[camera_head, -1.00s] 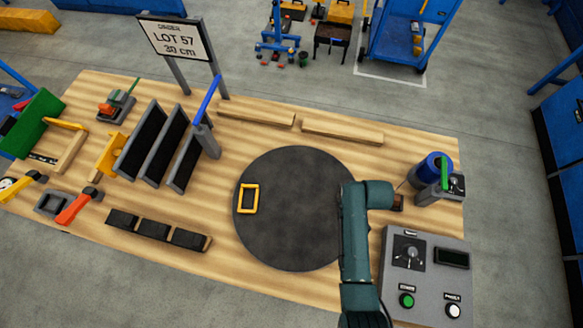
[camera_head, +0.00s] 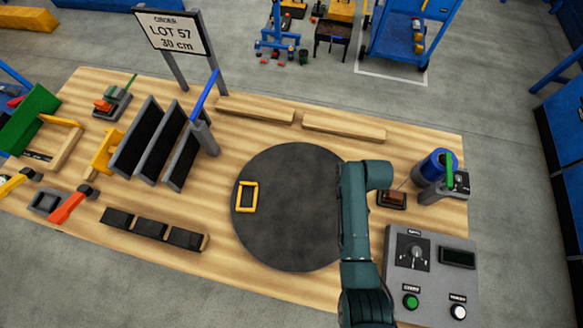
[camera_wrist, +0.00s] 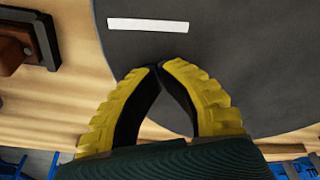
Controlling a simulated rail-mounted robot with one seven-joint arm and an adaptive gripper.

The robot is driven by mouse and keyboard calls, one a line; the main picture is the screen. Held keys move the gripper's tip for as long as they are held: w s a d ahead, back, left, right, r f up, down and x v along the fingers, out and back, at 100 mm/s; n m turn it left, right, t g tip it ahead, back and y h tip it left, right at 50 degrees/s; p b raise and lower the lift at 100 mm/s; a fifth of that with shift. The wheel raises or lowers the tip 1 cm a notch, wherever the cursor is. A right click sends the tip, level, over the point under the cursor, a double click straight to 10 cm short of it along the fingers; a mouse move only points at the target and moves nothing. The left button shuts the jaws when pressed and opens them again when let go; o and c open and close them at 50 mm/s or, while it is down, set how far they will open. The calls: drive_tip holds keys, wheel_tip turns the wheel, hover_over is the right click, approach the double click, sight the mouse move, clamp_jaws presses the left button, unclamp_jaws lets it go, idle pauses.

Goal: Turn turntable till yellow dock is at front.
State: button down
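The turntable (camera_head: 290,235) is a dark grey disc lying on the wooden bench. The yellow dock (camera_head: 239,197), a small yellow rectangular frame, lies on the disc near its left edge. My gripper (camera_wrist: 158,68) shows in the wrist view with its two yellow-and-black fingers brought together at the tips, with nothing seen between them. The fingertips appear over the disc's edge, close to a white stripe (camera_wrist: 148,25) on the disc; I cannot tell whether they touch it. In the head view my arm covers the disc's right edge and hides the gripper.
A control panel (camera_head: 431,278) with knob and buttons stands at the front right. A brown block in a dark holder (camera_head: 392,199) and a blue cylinder (camera_head: 433,168) sit right of the disc. Dark upright racks (camera_head: 137,145) stand left. Wooden strips (camera_head: 343,128) lie behind.

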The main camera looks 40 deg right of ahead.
drive_tip(key=shift+w+d, duration=0.3)
drive_tip(key=shift+w, duration=0.25)
drive_tip(key=shift+f+b, duration=0.1)
drive_tip(key=shift+b, duration=0.2)
drive_tip(key=shift+w+d+f+b, duration=0.1)
drive_tip(key=shift+w+d+b, duration=0.05)
drive_tip(key=shift+w+b, duration=0.3)
drive_tip(key=shift+w+d+b, duration=0.15)
drive_tip(key=shift+w+b, duration=0.25)
drive_tip(key=shift+w, duration=0.1)
drive_tip(key=shift+w+d+b, duration=0.15)
drive_tip(key=shift+w+b, duration=0.2)
drive_tip(key=shift+w, duration=0.15)
drive_tip(key=shift+f, duration=0.1)
